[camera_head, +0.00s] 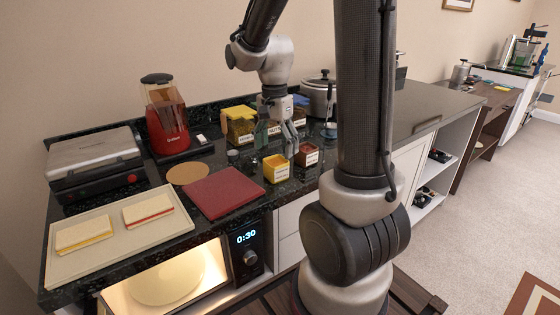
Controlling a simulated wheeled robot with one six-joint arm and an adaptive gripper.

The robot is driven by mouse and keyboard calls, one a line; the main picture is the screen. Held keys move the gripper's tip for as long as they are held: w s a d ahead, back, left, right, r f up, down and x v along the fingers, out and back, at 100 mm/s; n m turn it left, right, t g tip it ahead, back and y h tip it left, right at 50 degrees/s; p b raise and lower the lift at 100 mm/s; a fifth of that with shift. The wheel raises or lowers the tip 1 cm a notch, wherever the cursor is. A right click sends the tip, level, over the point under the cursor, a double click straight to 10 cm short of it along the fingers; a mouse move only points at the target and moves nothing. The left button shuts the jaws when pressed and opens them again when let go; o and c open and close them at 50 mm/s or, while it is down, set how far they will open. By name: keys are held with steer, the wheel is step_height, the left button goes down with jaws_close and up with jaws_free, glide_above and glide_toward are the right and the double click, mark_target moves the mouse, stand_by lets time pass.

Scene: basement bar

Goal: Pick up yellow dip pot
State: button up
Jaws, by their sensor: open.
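The yellow dip pot (276,169) is a small square yellow pot with a pale label. It stands on the dark counter near its front edge. My gripper (275,148) points down above and just behind the pot, with its fingers apart and nothing seen between them. Whether the fingers touch the pot cannot be told from this view.
A red-brown pot (307,155) stands close on the right. Labelled jars with yellow and blue lids (240,125) and a steel cooker (320,95) stand behind. A dark red board (224,192) lies to the left, near a tray (75,270) with two sandwiches.

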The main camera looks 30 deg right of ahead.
mark_target(276, 160)
steer(key=shift+w+d+r+m, duration=0.25)
steer(key=shift+w+m, duration=0.3)
steer(key=shift+m, duration=1.45)
step_height(276, 160, down, 8)
steer(key=shift+d+r, duration=0.1)
steer(key=shift+r, duration=0.05)
steer(key=c, duration=1.2)
